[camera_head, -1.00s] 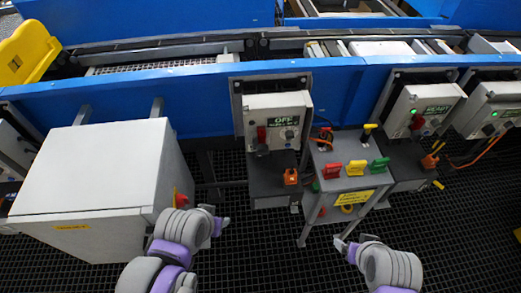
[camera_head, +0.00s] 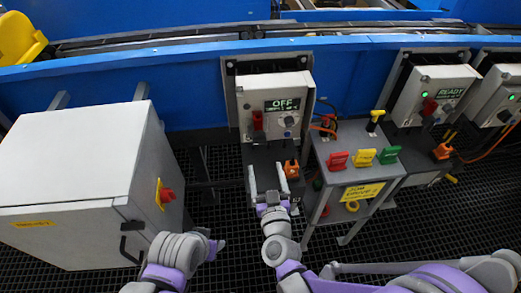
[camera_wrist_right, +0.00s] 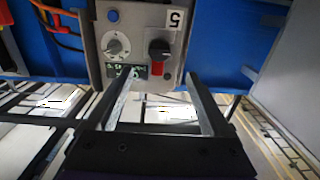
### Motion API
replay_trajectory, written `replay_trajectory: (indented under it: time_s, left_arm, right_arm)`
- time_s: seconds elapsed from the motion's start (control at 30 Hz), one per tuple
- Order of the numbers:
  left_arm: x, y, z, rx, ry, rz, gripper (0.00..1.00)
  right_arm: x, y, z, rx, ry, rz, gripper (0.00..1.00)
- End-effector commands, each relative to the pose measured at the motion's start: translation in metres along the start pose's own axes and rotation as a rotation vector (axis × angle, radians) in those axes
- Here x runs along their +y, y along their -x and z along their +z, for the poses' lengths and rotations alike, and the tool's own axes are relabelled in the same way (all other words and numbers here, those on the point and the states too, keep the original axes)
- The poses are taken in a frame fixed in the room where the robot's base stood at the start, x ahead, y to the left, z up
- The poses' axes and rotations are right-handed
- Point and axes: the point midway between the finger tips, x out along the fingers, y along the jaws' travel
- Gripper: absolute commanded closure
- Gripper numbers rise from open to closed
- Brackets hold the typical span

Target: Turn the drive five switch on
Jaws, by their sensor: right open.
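The drive box (camera_head: 276,95) in the middle of the head view has a display (camera_head: 283,104) reading OFF. A red switch part (camera_head: 257,120) and a dial (camera_head: 289,122) sit on its front. In the right wrist view the box is upside down, marked 5, with a black rotary switch (camera_wrist_right: 159,48), a red piece (camera_wrist_right: 160,71) and a dial (camera_wrist_right: 116,44). My right gripper (camera_head: 267,172) is open and empty below the box; its fingers (camera_wrist_right: 160,80) lie either side of the switch in the picture, apparently short of it. My left gripper (camera_head: 215,247) is low beside the cabinet; its jaws are unclear.
A grey cabinet (camera_head: 70,160) with a red knob stands left. A small stand (camera_head: 348,180) with red, yellow and green lockout pieces stands right. An orange piece (camera_head: 292,169) sits close to my right fingers. Drive boxes with green lights (camera_head: 440,90) are further right.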

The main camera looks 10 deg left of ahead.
Motion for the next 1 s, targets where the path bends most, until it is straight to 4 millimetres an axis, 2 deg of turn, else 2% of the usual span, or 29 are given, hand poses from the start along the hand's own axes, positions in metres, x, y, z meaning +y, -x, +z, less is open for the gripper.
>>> replay_trajectory:
  time_s: [0.03,0.17,0.27,0.5,0.7,0.83,1.0]
  left_arm:
    - [0.0,-0.003,0.001,-0.001,0.0,0.0,0.5]
    - [0.0,-0.003,0.001,-0.001,0.0,0.0,0.5]
    - [0.0,-0.002,0.001,-0.001,0.0,0.0,0.5]
    - [0.0,0.001,0.0,0.0,0.0,0.0,0.5]
    - [0.0,0.002,-0.001,0.0,0.0,0.0,0.5]
    - [0.0,0.002,-0.001,0.001,0.0,0.0,0.5]
    - [0.0,0.002,-0.001,0.001,0.0,0.0,0.5]
  right_arm:
    - [-0.002,-0.001,0.006,0.008,0.0,0.009,0.16]
    - [-0.002,-0.006,0.007,0.018,0.001,0.023,0.16]
    - [-0.002,-0.018,0.006,0.018,0.002,0.023,0.16]
    - [0.0,-0.064,0.005,0.017,0.002,0.023,0.16]
    - [0.0,-0.095,0.005,0.017,0.002,0.022,0.16]
    - [0.001,-0.105,0.004,0.017,0.001,0.022,0.16]
    - [0.001,-0.109,0.004,0.017,0.001,0.022,0.16]
